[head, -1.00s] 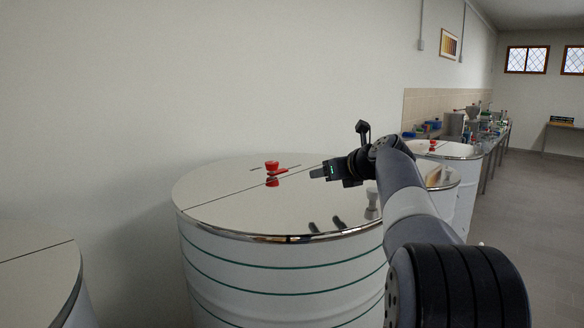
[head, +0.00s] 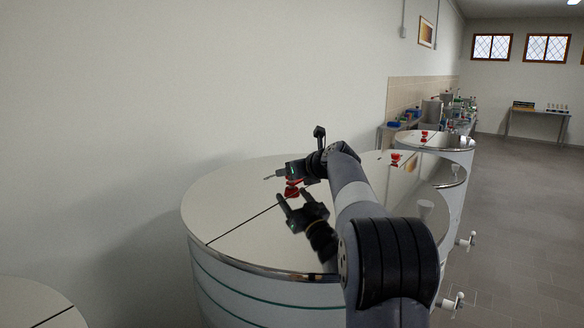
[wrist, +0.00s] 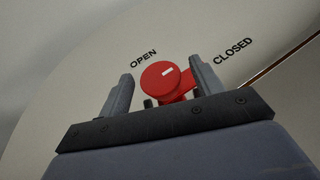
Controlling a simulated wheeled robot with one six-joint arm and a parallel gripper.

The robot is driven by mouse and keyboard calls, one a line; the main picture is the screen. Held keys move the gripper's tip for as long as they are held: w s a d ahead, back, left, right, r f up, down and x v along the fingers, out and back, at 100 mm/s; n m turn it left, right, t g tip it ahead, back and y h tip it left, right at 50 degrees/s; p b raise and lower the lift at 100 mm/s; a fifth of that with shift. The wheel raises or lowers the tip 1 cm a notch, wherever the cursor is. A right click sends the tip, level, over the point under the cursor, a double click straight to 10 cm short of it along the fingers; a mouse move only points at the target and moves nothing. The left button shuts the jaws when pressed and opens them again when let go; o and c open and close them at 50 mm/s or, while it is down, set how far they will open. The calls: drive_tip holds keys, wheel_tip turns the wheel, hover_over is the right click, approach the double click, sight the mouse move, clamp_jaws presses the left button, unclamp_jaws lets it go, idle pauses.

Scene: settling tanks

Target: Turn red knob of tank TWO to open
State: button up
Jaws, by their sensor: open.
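The red knob (head: 293,182) stands on the near tank's shiny lid (head: 230,205), with its reflection just below it. In the wrist view the round red knob (wrist: 158,77) shows a short white mark, between the printed words OPEN (wrist: 143,58) at upper left and CLOSED (wrist: 232,50) at upper right. My gripper (head: 273,175) is low over the lid beside the knob in the head view. In the wrist view my open gripper (wrist: 161,72) has one finger on each side of the knob, and contact cannot be told. No tank number is readable.
Further tanks with red knobs (head: 395,157) (head: 424,135) stand behind to the right. A cluttered counter (head: 395,125) runs along the wall. Part of another lid (head: 35,305) is at lower left. Open floor (head: 520,220) lies to the right.

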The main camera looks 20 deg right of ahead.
drive_tip(key=shift+w+a+f, duration=0.15)
drive_tip(key=shift+w+f, duration=0.1)
drive_tip(key=shift+w, duration=0.4)
drive_tip(key=shift+c, duration=0.3)
drive_tip(key=c, duration=0.9)
drive_tip(key=shift+o, duration=0.2)
drive_tip(key=shift+n+g+y, duration=0.5)
drive_tip(key=shift+n+y, duration=0.7)
drive_tip(key=shift+y, duration=0.1)
drive_tip(key=shift+n+g+y, duration=0.6)
drive_tip(key=shift+n+y, duration=0.5)
drive_tip(key=shift+y, duration=0.1)
drive_tip(key=o, duration=0.9)
